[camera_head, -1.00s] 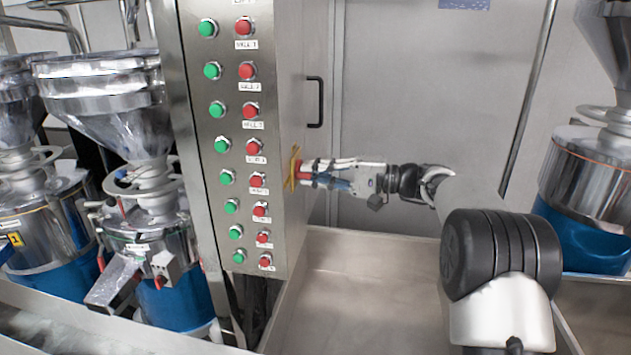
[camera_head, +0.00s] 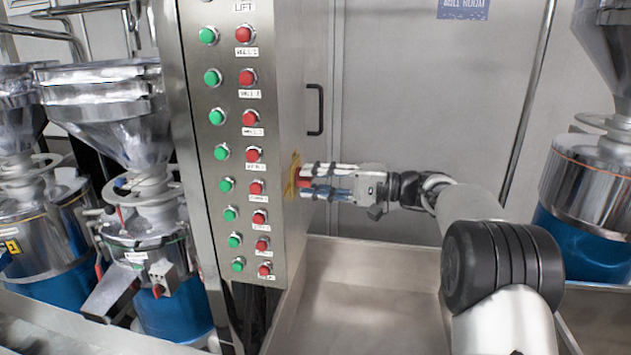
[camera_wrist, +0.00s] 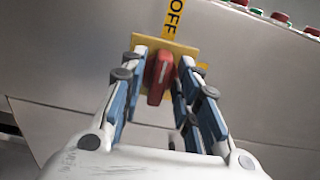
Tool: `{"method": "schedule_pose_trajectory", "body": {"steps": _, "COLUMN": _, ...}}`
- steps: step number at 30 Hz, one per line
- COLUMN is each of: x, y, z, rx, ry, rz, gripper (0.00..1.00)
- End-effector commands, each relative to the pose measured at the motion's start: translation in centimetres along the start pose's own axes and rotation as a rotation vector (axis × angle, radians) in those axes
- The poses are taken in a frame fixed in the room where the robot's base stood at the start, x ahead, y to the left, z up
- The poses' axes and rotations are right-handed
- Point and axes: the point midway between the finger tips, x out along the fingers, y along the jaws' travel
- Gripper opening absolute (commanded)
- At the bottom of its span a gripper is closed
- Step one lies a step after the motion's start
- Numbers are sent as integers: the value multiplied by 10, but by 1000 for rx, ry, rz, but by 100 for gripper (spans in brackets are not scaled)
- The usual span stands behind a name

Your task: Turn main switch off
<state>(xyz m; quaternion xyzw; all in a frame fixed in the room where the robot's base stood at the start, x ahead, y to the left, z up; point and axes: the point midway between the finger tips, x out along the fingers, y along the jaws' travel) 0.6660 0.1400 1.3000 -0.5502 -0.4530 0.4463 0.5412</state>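The main switch is a red knob (camera_wrist: 160,76) on a yellow plate (camera_wrist: 190,48) in the wrist view. The plate is on the side of the steel cabinet (camera_head: 292,110). A yellow label reading OFF (camera_wrist: 174,18) is just above the plate, and the knob's long side runs roughly in line with it. My gripper (camera_head: 304,179) reaches the switch from the right in the head view. The fingers hide parts of the plate.
The cabinet front has columns of green buttons (camera_head: 216,117) and red buttons (camera_head: 250,118). A black handle (camera_head: 316,110) is above my gripper. Grinders with steel hoppers stand at left (camera_head: 115,105) and right (camera_head: 595,185). Open room lies over the steel tray (camera_head: 350,310).

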Motion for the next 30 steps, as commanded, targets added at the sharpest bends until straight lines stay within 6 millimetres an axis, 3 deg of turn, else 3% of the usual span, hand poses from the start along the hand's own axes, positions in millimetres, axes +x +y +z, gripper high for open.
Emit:
{"method": "schedule_pose_trajectory", "body": {"steps": 9, "x": 0, "y": 0, "z": 0, "rx": 1, "ry": 1, "rz": -1, "gripper": 33}}
{"method": "schedule_pose_trajectory", "body": {"steps": 13, "x": -10, "y": 0, "z": -1, "rx": 1, "ry": 3, "rz": 0, "gripper": 33}}
{"method": "schedule_pose_trajectory", "body": {"steps": 24, "x": -84, "y": 0, "z": -1, "rx": 0, "ry": 3, "rz": 0, "gripper": 33}}
{"method": "schedule_pose_trajectory", "body": {"steps": 30, "x": -112, "y": 0, "z": -1, "rx": 1, "ry": 2, "rz": -1, "gripper": 33}}
